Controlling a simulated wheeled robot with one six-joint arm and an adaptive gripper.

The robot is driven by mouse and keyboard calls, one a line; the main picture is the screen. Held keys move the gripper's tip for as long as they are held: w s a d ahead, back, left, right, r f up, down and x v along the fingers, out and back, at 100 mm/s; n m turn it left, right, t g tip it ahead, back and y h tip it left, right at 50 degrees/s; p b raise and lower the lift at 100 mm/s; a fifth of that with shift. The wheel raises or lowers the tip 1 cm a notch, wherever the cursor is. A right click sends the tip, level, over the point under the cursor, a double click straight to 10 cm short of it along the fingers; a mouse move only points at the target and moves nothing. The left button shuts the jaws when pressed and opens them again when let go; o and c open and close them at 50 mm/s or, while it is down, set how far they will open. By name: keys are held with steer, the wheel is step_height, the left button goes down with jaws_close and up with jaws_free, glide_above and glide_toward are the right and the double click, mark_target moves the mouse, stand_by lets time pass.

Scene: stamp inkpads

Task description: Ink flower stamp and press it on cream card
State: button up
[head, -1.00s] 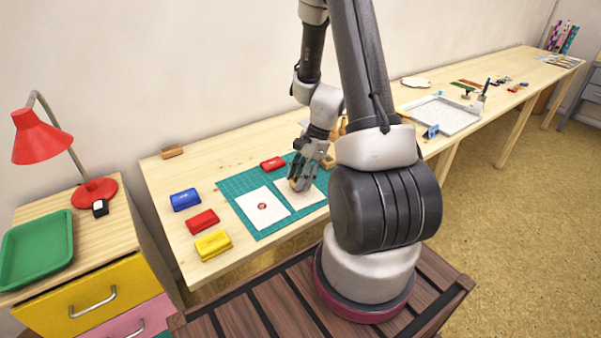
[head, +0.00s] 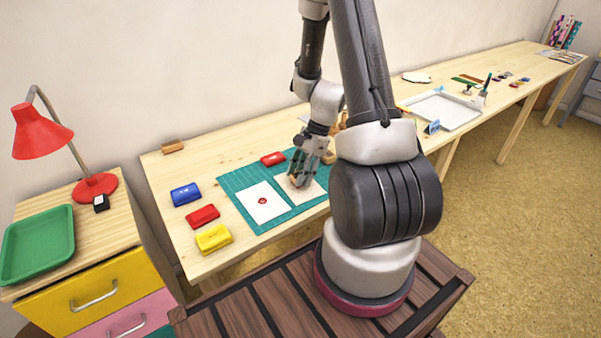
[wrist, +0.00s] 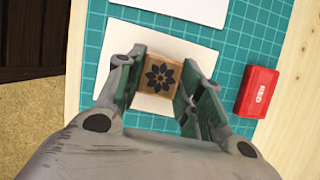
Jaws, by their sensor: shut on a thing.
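My gripper (wrist: 151,88) is shut on the flower stamp (wrist: 160,72), a wooden block with a black flower on its top face. In the head view my gripper (head: 299,176) is over the cream card (head: 309,194), and the fingers hide most of the stamp. The cream card also shows in the wrist view (wrist: 122,47), around and below the stamp. The stamp looks upright and at or very near the card; I cannot tell whether it touches.
A white card (head: 262,213) with a red print lies left of the cream card on the teal cutting mat (head: 236,181). Blue (head: 186,194), red (head: 203,216) and yellow (head: 214,239) inkpads stand along the left. A wooden block (head: 173,146) lies at the back left.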

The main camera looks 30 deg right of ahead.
steer(key=shift+f, duration=0.35)
stand_by(0.7)
steer(key=shift+r, duration=0.15)
steer(key=shift+r, duration=0.45)
steer(key=shift+r, duration=2.75)
